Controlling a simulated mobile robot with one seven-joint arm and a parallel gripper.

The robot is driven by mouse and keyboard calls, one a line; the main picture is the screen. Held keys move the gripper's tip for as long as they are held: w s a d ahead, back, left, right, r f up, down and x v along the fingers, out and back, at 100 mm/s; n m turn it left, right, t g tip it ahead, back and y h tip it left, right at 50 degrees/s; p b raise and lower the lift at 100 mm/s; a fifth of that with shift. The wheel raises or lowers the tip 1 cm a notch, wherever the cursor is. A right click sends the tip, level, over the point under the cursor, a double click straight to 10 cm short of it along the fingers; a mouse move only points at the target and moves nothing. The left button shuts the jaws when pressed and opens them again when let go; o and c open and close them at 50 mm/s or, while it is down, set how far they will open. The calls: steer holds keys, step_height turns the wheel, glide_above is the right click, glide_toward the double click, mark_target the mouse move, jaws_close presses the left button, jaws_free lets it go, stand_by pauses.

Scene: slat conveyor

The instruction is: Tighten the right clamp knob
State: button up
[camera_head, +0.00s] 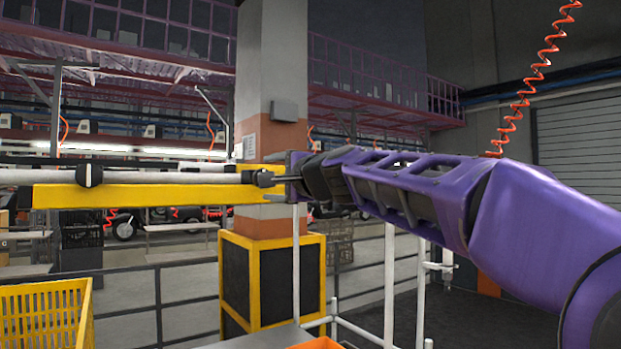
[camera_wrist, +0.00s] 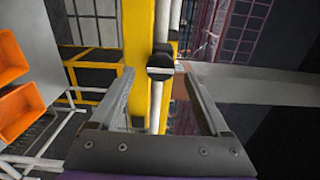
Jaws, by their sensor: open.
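The right clamp knob (camera_wrist: 160,66) is black with a pale flat face and sits on a light rail beside a yellow beam. In the wrist view it lies between the tips of my gripper (camera_wrist: 158,84), with a visible gap on both sides. My gripper is open and empty. Another black knob (camera_head: 90,174) sits on the rail farther left, away from my gripper.
The yellow beam (camera_head: 140,194) runs just below the rail. A pillar (camera_head: 268,130) with a yellow-black guard (camera_head: 262,282) stands behind. A yellow crate (camera_head: 45,310) is at lower left. Orange bins (camera_wrist: 15,110) and white pipes show at the wrist view's left.

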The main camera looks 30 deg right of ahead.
steer(key=s, duration=1.5)
steer(key=shift+s+d+b, duration=0.2)
steer(key=shift+s+b, duration=0.1)
